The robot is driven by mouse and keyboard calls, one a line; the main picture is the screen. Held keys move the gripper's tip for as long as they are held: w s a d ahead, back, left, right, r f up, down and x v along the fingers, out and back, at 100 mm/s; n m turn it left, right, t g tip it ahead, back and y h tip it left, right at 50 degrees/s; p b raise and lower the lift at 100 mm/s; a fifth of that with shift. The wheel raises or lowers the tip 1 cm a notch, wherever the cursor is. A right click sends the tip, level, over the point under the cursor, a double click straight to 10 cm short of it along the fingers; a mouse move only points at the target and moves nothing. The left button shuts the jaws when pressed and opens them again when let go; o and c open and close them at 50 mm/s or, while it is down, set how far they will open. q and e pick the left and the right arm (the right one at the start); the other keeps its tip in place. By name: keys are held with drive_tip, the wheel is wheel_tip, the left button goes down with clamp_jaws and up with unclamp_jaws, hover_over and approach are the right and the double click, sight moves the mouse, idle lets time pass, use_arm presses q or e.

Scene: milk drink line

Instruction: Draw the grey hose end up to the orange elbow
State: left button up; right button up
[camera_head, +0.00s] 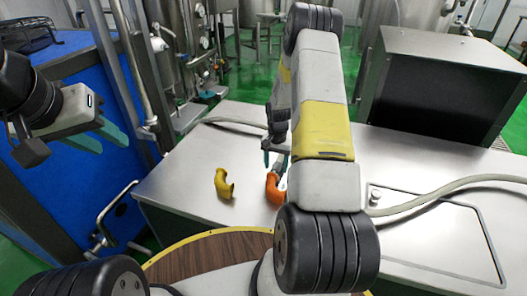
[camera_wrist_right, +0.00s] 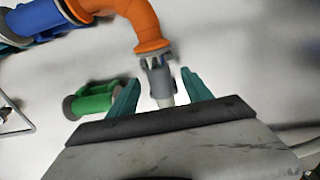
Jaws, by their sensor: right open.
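The orange elbow (camera_head: 274,190) lies on the steel table, just in front of my right gripper in the head view. It also shows at the top of the right wrist view (camera_wrist_right: 135,18). The grey hose end (camera_wrist_right: 160,82) points at the elbow's flanged mouth and appears to meet it; I cannot tell whether it is seated. My right gripper (camera_wrist_right: 157,88) is open, its teal fingers on either side of the hose end with gaps visible. My left gripper (camera_head: 100,138) is open and empty at the left, away from the table top.
A yellow elbow (camera_head: 223,184) lies left of the orange one. The right wrist view also shows a green fitting (camera_wrist_right: 92,101) and a blue fitting (camera_wrist_right: 45,18). A pale hose (camera_head: 445,189) runs across the table's right side. A dark-fronted steel box (camera_head: 425,95) stands at back right.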

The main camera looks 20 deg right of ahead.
sight(276, 166)
wheel_tip(276, 166, up, 7)
drive_tip(key=shift+f, duration=0.1)
idle(0.5)
drive_tip(key=shift+r, duration=0.3)
drive_tip(key=s+a+r+n+t, duration=0.1)
drive_tip(key=s+a+r, duration=0.15)
drive_tip(key=r, duration=0.55)
drive_tip(key=s+a+r+n+t, duration=0.1)
drive_tip(key=s+a+r, duration=0.15)
drive_tip(key=r, duration=0.45)
drive_tip(key=s+a+r+n+t, duration=0.1)
drive_tip(key=s+a+r, duration=0.15)
drive_tip(key=r, duration=0.55)
drive_tip(key=s+a+r+n+t+y, duration=0.1)
drive_tip(key=s+a+r+n, duration=0.1)
drive_tip(key=s+r, duration=0.3)
drive_tip(key=s+a+r+n+t+y, duration=0.1)
drive_tip(key=s+a+r, duration=0.4)
drive_tip(key=s, duration=0.9)
drive_tip(key=shift+r+n+t, duration=0.2)
drive_tip(key=shift+n+t, duration=0.4)
drive_tip(key=shift+n, duration=0.4)
drive_tip(key=shift+d, duration=0.1)
